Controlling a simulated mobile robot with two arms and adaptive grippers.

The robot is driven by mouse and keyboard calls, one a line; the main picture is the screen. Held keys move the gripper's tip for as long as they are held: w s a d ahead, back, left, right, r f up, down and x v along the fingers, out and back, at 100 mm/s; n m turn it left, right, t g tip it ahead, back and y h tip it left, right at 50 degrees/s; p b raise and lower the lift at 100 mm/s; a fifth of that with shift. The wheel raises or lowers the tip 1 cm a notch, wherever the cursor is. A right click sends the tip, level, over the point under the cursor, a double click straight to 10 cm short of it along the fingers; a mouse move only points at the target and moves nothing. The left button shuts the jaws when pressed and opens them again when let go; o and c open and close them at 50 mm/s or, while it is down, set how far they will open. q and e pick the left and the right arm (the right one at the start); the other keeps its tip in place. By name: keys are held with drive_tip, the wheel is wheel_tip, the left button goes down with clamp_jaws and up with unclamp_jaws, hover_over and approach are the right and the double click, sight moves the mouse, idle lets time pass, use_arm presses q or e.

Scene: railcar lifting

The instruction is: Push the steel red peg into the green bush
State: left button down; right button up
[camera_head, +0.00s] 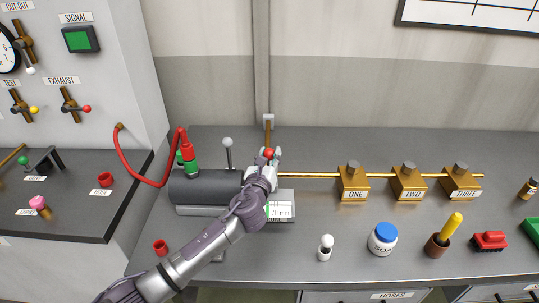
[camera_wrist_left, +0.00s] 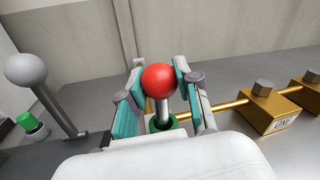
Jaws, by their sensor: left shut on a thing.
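The steel peg with a red ball head (camera_wrist_left: 160,80) stands upright between the fingers of my left gripper (camera_wrist_left: 158,88). The fingers are shut on it just around the ball and upper shank. Below it is the green bush (camera_wrist_left: 163,123), a ring around the peg's steel shank; how deep the shank sits is hidden. In the head view the red ball (camera_head: 269,153) shows at the tip of my left gripper (camera_head: 268,160), by the right end of the grey cylinder, and the bush is hidden there. My right gripper is in neither view.
A grey cylinder (camera_head: 205,187) with a white-knobbed lever (camera_head: 228,142) lies left of the gripper. A brass rod (camera_head: 310,174) runs right through blocks ONE (camera_head: 353,182), TWO (camera_head: 409,182) and THREE (camera_head: 462,184). A red hose (camera_head: 128,168) arches at left. A blue-lidded jar (camera_head: 383,238) stands in front.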

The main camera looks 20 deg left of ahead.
use_arm(q)
drive_tip(key=shift+f+b, duration=0.8)
drive_tip(key=shift+f, duration=0.3)
drive_tip(key=c, duration=0.7)
unclamp_jaws()
drive_tip(key=shift+s, duration=0.1)
drive_tip(key=s, duration=1.2)
drive_tip(key=shift+d, duration=0.4)
drive_tip(key=shift+w, duration=0.1)
